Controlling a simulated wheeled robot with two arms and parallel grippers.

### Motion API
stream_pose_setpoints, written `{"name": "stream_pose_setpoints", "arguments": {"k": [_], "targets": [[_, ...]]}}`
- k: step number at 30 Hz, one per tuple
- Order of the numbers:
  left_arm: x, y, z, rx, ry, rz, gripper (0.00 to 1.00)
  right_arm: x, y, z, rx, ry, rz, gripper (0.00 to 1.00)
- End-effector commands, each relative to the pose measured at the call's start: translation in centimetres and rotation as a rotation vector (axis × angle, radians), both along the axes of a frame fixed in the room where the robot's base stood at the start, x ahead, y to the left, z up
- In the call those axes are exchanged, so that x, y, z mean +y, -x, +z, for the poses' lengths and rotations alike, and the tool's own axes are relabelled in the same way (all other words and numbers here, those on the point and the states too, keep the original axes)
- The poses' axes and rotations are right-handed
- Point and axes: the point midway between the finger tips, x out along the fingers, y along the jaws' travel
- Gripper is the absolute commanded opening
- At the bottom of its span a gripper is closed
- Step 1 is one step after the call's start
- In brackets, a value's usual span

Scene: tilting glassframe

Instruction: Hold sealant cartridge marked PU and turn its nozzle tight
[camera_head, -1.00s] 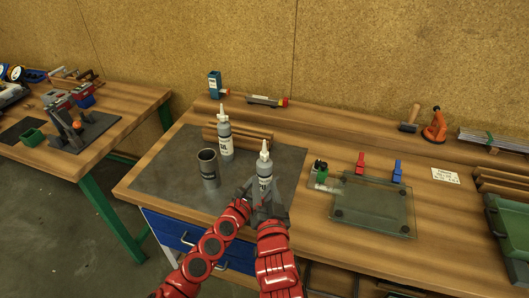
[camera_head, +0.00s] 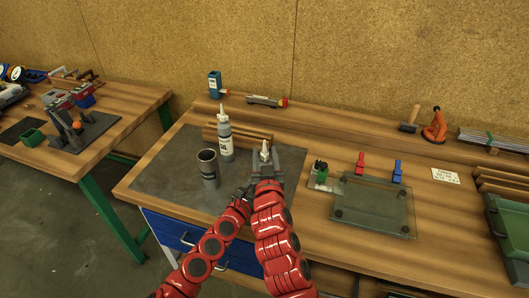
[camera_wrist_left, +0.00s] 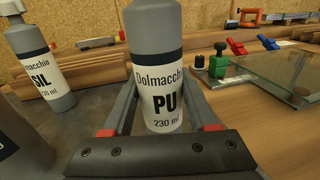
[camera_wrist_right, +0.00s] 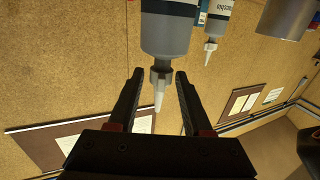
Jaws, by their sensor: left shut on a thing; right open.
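The PU cartridge (camera_wrist_left: 163,75), grey with a white label, stands upright between the fingers of my left gripper (camera_wrist_left: 165,110), which is shut on it. In the head view only its pale nozzle (camera_head: 265,150) shows; my right gripper (camera_head: 267,166) and arm hide the body. My left gripper (camera_head: 243,192) is mostly hidden there too. In the right wrist view the cartridge appears upside down, with its nozzle (camera_wrist_right: 160,88) between the open fingers of my right gripper (camera_wrist_right: 157,100). I see space on both sides of the nozzle.
A similar cartridge marked SIL (camera_head: 225,138) stands on the grey mat (camera_head: 165,170) behind a dark cup (camera_head: 208,168). A glass pane (camera_head: 375,207) with a green part (camera_head: 319,168) and red and blue clamps lies to the right. Wooden strips (camera_head: 240,133) lie behind.

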Motion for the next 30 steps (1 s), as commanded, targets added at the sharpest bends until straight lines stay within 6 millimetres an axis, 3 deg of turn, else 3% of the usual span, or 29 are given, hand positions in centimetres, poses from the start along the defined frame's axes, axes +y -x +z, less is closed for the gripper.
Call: {"name": "stream_pose_setpoints", "arguments": {"k": [11, 12, 20, 30], "targets": [[0.02, -0.01, -0.01, 0.0, 0.0, 0.0, 0.0, 0.1, -0.81, 0.14, -0.003, -0.002, 0.001, 0.5], [0.01, -0.01, 0.0, 0.0, 0.0, 0.0, 0.0, 0.1, -0.81, 0.14, -0.003, -0.002, 0.001, 0.48], [0.01, 0.0, -0.02, 0.0, 0.0, 0.0, 0.0, 0.09, -0.79, 0.12, -0.003, -0.002, 0.001, 0.01], [0.02, 0.0, -0.02, 0.0, 0.0, 0.0, 0.0, 0.12, -0.83, 0.1, -0.002, -0.003, -0.012, 0.0]]}}
